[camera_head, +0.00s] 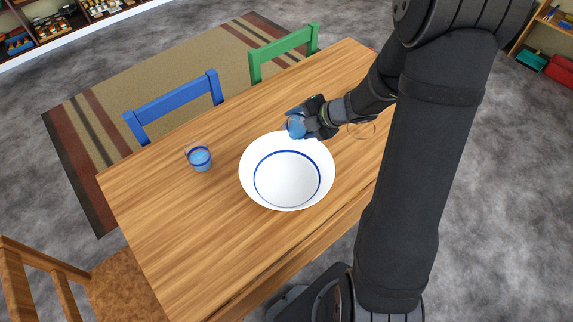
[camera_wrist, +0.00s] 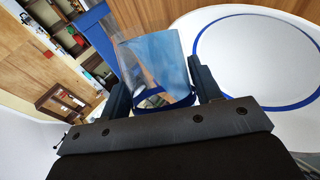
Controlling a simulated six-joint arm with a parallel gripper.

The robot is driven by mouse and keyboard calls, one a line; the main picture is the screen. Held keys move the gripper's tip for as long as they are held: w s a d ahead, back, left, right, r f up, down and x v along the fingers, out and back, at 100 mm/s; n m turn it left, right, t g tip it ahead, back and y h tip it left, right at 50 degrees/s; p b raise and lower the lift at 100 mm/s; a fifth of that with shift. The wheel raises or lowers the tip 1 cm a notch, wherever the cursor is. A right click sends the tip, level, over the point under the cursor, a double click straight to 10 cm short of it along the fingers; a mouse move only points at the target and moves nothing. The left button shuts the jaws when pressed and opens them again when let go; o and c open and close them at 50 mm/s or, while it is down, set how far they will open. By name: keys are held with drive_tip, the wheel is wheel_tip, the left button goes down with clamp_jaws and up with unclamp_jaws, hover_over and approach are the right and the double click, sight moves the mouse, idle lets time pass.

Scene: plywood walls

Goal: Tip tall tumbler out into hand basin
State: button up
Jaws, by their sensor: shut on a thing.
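The hand basin (camera_head: 287,203) is a wide white bowl with a blue ring inside, standing on the table. It also fills the right of the wrist view (camera_wrist: 255,22). My gripper (camera_head: 303,121) is at the basin's far rim, shut on a clear glass tumbler (camera_wrist: 155,62) with blue contents and a blue band. The tumbler (camera_head: 295,126) looks tilted, but its mouth is partly hidden by the fingers in the head view. I cannot tell whether anything is flowing out. Inside the basin I see only bare white and the blue ring.
A second, shorter-looking glass (camera_head: 200,159) with blue contents stands left of the basin. A clear glass rim (camera_head: 362,128) shows behind my arm on the right. The wooden table (camera_head: 190,225) is clear at the front left. Blue (camera_head: 173,104) and green (camera_head: 285,54) chairs stand along its far edge.

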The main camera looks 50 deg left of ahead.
drive_tip(key=shift+s+f+n+t, duration=0.1)
drive_tip(key=shift+f+n+t, duration=0.2)
drive_tip(key=shift+f+t, duration=0.4)
drive_tip(key=shift+s+d+f+n+t+y, duration=0.25)
drive_tip(key=shift+s+d+n+t+y, duration=0.2)
drive_tip(key=shift+s+y, duration=0.25)
idle(0.8)
drive_tip(key=shift+s+d+r+n+t+y, duration=0.1)
drive_tip(key=shift+s+r+n+t+y, duration=0.1)
drive_tip(key=shift+r+n+t+y, duration=0.25)
idle(1.0)
drive_tip(key=shift+w+f+m+g+h, duration=0.3)
drive_tip(key=shift+f+m+g+h, duration=0.1)
drive_tip(key=shift+m+h, duration=0.1)
drive_tip(key=shift+w+a+g+h, duration=0.25)
drive_tip(key=shift+w+a+g, duration=0.1)
drive_tip(key=shift+g, duration=0.05)
drive_tip(key=shift+w+r, duration=0.1)
